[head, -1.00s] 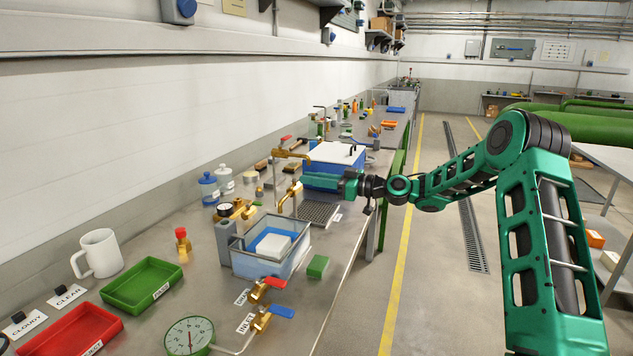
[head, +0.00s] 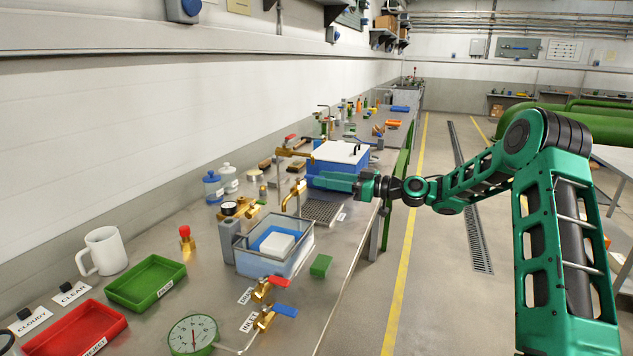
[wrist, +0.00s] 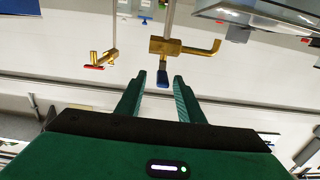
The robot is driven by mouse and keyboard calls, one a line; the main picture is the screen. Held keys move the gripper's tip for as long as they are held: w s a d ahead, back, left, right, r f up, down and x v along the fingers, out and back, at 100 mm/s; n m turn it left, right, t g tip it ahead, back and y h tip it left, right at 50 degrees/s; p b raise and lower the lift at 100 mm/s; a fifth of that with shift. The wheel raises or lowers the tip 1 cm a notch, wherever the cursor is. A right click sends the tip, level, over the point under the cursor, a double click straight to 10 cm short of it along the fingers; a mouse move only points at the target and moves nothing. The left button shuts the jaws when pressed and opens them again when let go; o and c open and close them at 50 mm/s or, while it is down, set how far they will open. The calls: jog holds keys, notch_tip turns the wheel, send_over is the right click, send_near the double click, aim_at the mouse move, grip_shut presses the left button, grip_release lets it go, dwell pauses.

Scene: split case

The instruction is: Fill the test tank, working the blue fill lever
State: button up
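The test tank (head: 243,262) is a clear box on the bench with a blue inside and a white block (head: 279,243) in it. A brass tap (head: 293,197) stands behind it, its spout bent toward the tank. In the wrist view this tap (wrist: 184,48) has a blue lever (wrist: 162,78) pointing at my gripper. My gripper (head: 308,180) reaches in from the right beside the tap. The wrist view shows its fingers (wrist: 160,75) open, with the lever's end seen between the tips; contact cannot be told. The gripper hides the lever in the head view.
A red-handled tap (head: 292,150) stands behind, by a blue box with a white lid (head: 340,152). Closer are a red-lever valve (head: 262,291), a blue-lever valve (head: 264,320) labelled INLET and a gauge (head: 193,337). A green block (head: 321,266) lies right of the tank.

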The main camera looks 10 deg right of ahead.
jog(key=v, duration=0.7)
jog(key=shift+d, duration=0.25)
dwell(1.1)
